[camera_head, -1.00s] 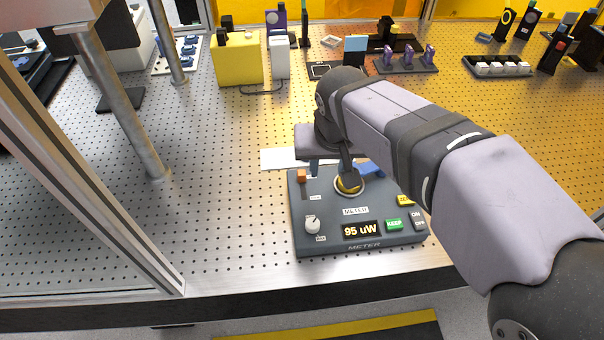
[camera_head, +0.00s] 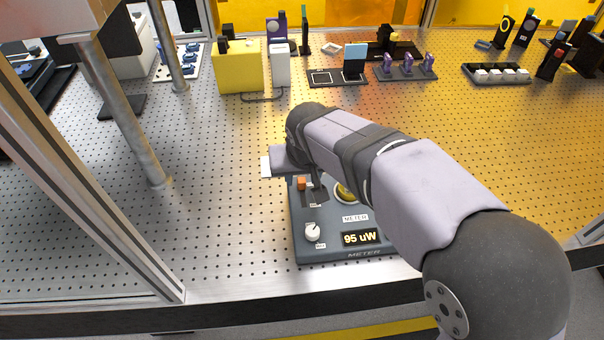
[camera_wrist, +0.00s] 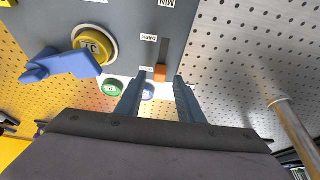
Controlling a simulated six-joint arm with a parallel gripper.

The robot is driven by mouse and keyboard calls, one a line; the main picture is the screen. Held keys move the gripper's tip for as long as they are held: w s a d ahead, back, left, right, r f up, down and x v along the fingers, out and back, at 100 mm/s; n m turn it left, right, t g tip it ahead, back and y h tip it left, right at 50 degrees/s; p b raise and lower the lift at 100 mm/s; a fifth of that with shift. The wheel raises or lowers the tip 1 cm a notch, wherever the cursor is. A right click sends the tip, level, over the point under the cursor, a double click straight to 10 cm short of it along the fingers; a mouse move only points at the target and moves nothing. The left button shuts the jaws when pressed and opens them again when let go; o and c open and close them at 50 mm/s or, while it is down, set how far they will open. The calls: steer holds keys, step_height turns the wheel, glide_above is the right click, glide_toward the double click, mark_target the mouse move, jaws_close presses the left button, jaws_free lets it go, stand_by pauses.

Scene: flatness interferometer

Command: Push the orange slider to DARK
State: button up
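The orange slider (camera_head: 301,183) is on the dark grey meter box (camera_head: 330,250), at the far left of its top. It also shows in the wrist view (camera_wrist: 160,73), at the end of its slot nearest my gripper. The DARK label (camera_wrist: 149,38) is beside the slot's other end, toward the box's front. A second label (camera_wrist: 146,69) beside the slider is too small to read. My gripper (camera_wrist: 158,81) is open, with its fingertips on either side of the slider and a gap to each. I cannot tell how high the tips are above the box.
A white knob (camera_head: 312,232) and a display reading 95 uW (camera_head: 361,238) are at the box's front. A metal post (camera_head: 130,120) stands to the left, with bare perforated table between.

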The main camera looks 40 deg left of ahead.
mark_target(304, 202)
steer(key=shift+w+a+f, duration=0.1)
steer(key=shift+f, duration=0.35)
jaws_close()
steer(key=shift+s+d+f+b, duration=0.1)
steer(key=shift+s+d+b, duration=0.95)
steer(key=shift+s+d, duration=0.65)
steer(key=shift+c, duration=1.2)
jaws_free()
steer(key=shift+o, duration=1.2)
steer(key=shift+s+d, duration=0.15)
